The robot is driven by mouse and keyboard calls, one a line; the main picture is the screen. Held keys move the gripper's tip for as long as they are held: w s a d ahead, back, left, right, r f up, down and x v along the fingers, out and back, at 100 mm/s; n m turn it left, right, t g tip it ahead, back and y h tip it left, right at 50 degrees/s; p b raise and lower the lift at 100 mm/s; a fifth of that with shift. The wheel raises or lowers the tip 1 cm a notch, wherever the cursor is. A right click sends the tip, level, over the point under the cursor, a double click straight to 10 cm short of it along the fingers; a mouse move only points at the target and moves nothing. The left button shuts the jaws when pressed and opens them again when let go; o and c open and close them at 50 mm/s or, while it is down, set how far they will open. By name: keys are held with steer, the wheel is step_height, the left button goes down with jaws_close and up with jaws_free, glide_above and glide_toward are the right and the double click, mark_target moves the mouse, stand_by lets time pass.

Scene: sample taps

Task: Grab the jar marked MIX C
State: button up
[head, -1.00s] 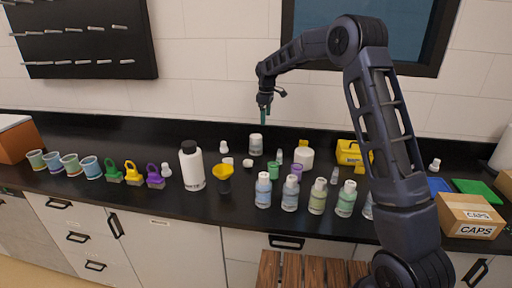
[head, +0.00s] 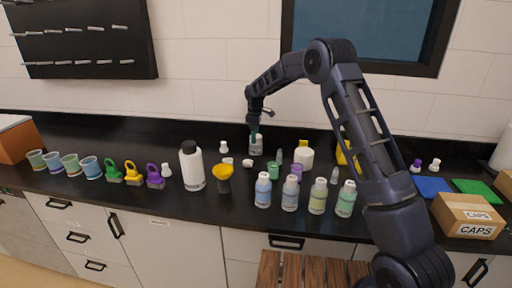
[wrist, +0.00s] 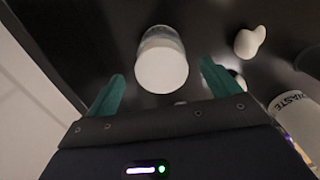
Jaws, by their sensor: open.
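A small clear jar (head: 256,149) with a white lid and pale label stands upright at the back of the black counter. I cannot read its label. In the wrist view the same jar (wrist: 162,70) shows lid-on, between and ahead of two teal fingers. My gripper (head: 254,135) is open, pointing down at the jar's top, with the fingers apart on either side. No grip is visible, and I cannot tell if the fingers touch the jar. Labelled bottles in blue (head: 263,190), grey-purple (head: 290,193), lime (head: 317,196) and green (head: 346,198) stand nearer the front; their markings are unreadable.
A white bottle (head: 192,167) marked WASTE, a yellow funnel (head: 223,172) and a small white bottle (head: 224,147) stand left of the jar. A yellow-capped white bottle (head: 304,155) stands to its right. A CAPS box (head: 468,215) is at the far right. The wall is close behind.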

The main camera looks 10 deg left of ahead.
mark_target(256, 145)
steer(key=f, duration=0.5)
steer(key=shift+s+d, duration=0.15)
steer(key=shift+d, duration=0.05)
steer(key=shift+r, duration=0.1)
steer(key=c, duration=1.1)
steer(key=shift+o, duration=0.2)
steer(key=shift+r, duration=0.1)
